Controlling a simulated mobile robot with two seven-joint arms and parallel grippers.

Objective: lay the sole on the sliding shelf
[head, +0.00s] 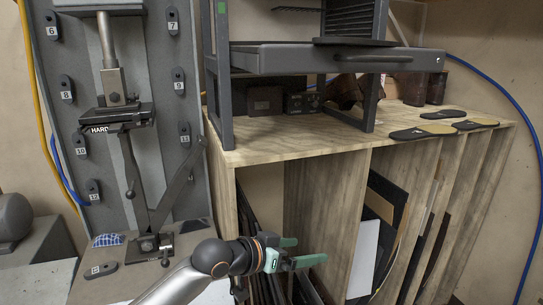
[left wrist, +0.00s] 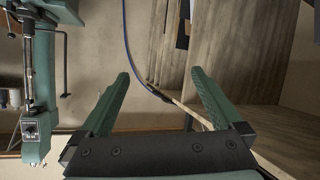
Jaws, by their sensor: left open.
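The sliding shelf (head: 270,60) is a dark grey tray with a front handle, held in a dark metal frame above the wooden bench. A thin dark flat piece lies along its back right; I cannot tell what it is. Several flat soles, black and tan, lie on the bench's right end, among them a front one (head: 421,132). My left gripper (head: 311,250) is open and empty, with green fingers, below the bench top in front of the compartments. Its spread fingers also show in the left wrist view (left wrist: 161,75). My right gripper is not in view.
The wooden bench (head: 290,145) has upright dividers with dark sheets between them. Brown boots (head: 425,88) stand behind the frame. A grey panel with numbered holders (head: 155,60) and a clamp stand is at the left. A blue cable (head: 510,100) hangs at the right.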

